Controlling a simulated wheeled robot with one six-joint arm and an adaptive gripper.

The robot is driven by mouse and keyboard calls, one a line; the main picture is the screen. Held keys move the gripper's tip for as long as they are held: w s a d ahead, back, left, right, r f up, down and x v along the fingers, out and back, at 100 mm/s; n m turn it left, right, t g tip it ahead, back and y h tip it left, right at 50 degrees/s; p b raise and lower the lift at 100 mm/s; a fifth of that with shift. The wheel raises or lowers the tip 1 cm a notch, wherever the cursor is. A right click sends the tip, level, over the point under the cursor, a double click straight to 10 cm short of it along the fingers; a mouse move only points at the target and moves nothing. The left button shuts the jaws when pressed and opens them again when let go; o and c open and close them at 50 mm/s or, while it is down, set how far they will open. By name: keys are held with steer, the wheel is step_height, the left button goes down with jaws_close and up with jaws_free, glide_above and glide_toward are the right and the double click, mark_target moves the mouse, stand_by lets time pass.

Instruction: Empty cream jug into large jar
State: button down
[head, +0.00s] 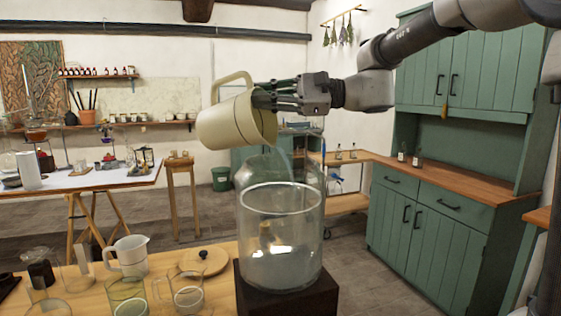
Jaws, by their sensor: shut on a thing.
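The cream jug (222,124) is tilted well over, its mouth facing down and right, above the large jar. My gripper (268,97) is shut on the jug near its rim, coming from the right. A thin pale stream falls from the jug's lip into the jar's mouth. The large clear glass jar (281,232) stands upright on a dark block (287,298). It holds a cloudy liquid whose level is hard to tell through the glass. The inside of the jug is mostly hidden.
On the wooden table (215,290) stand a white jug (131,255), glass vessels (187,288) and a round wooden lid (205,262), left of the jar. Green cabinets (425,225) stand at the right. A cluttered worktable is at the back left.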

steer(key=shift+s+d+r+n+y, duration=0.25)
steer(key=shift+s+d+n+y, duration=0.1)
steer(key=shift+d+y, duration=0.4)
steer(key=shift+s+d+y, duration=0.15)
steer(key=shift+d+y, duration=0.15)
steer(key=shift+y, duration=0.05)
steer(key=shift+a, duration=0.15)
stand_by(0.4)
